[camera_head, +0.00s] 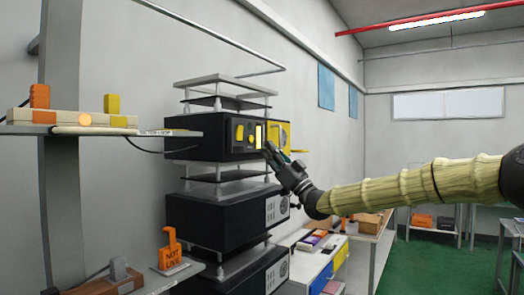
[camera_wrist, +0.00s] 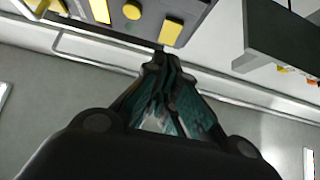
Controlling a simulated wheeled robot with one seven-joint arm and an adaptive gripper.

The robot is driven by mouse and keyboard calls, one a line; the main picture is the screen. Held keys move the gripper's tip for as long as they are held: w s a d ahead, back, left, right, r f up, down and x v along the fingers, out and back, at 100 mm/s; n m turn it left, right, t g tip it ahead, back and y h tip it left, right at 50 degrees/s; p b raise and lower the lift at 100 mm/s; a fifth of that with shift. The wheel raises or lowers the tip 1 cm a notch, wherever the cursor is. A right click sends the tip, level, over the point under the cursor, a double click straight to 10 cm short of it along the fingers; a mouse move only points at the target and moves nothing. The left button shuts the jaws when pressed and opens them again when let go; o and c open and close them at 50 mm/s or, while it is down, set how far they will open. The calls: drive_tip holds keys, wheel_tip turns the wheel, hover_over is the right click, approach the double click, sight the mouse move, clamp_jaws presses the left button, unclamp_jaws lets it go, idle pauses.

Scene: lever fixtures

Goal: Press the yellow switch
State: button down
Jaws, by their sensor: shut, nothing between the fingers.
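A black box unit (camera_head: 200,141) on the rack has a front panel with several yellow parts. Among them are a small yellow lever (camera_head: 239,132), a round yellow knob (camera_head: 251,140) and a bright yellow rectangle (camera_head: 258,135). In the wrist view the yellow rectangle (camera_wrist: 171,32) and the round knob (camera_wrist: 132,10) show on the panel. A separate yellow upright switch (camera_head: 111,103) stands on a wooden strip on the left shelf. My gripper (camera_head: 267,149) is shut and empty in front of the panel's right part. In the wrist view its fingertips (camera_wrist: 160,58) appear just below the rectangle; contact cannot be told.
An orange switch (camera_head: 39,95) shares the left shelf. An orange lever block marked "NOT LIVE" (camera_head: 172,254) stands lower down. A yellow box (camera_head: 278,133) adjoins the panel on the right. Another black unit (camera_head: 215,218) sits below. Workbenches stand behind my arm; green floor shows at right.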

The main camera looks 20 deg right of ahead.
drive_tip(key=f, duration=0.1)
drive_tip(key=s+d+f+b, duration=0.1)
drive_tip(key=f, duration=0.1)
drive_tip(key=s+f+b, duration=0.1)
drive_tip(key=shift+d+f, duration=0.25)
drive_tip(key=shift+f, duration=0.15)
drive_tip(key=shift+s, duration=0.2)
